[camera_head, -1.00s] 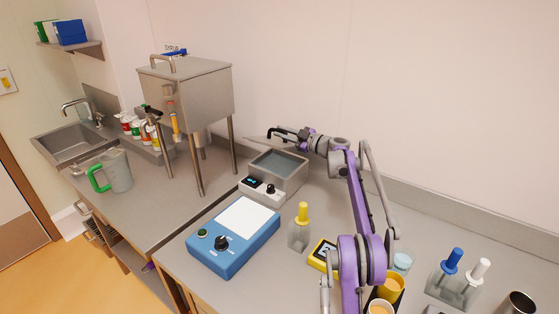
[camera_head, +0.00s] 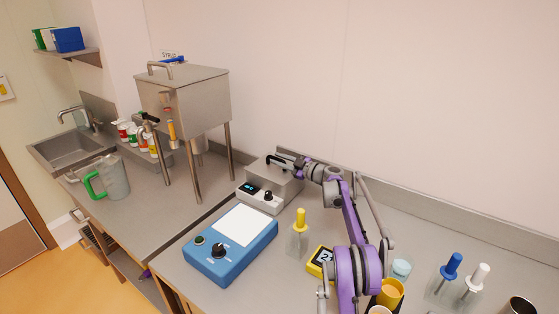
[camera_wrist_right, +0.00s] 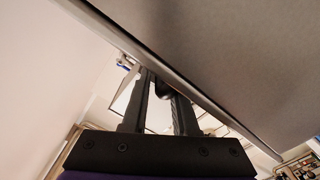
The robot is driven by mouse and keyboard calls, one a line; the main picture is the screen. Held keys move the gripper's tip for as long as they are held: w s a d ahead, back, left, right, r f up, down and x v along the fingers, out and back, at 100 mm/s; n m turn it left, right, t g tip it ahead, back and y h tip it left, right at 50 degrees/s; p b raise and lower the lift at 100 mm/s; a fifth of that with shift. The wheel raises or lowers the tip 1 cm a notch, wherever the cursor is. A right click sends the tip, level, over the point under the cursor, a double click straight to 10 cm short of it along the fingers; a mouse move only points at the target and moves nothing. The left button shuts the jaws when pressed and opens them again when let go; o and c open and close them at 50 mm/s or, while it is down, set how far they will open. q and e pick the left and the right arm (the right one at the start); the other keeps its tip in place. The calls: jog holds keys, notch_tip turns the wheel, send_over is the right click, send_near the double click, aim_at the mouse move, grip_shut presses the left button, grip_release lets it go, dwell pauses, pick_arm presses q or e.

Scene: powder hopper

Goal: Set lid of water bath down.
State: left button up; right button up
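The water bath (camera_head: 258,198) stands on the counter at mid-picture in the head view, with a small display and a knob on its front. Its grey lid (camera_head: 281,180) covers the opening, and the water is hidden. I cannot tell whether the lid rests fully on the rim. My right gripper (camera_head: 277,160) is at the lid's top, at its handle. In the right wrist view, the fingers (camera_wrist_right: 160,85) close around a dark round handle, and the lid's flat grey surface (camera_wrist_right: 245,60) fills the upper right. My left gripper is not in view.
A steel hopper (camera_head: 185,100) on legs stands left of the bath. A blue device (camera_head: 232,245) and a yellow-capped bottle (camera_head: 299,240) are in front. A yellow device (camera_head: 320,262), cups and droppers (camera_head: 452,265) stand to the right. The wall is close behind.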

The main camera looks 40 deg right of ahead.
jog(key=shift+o, duration=1.3)
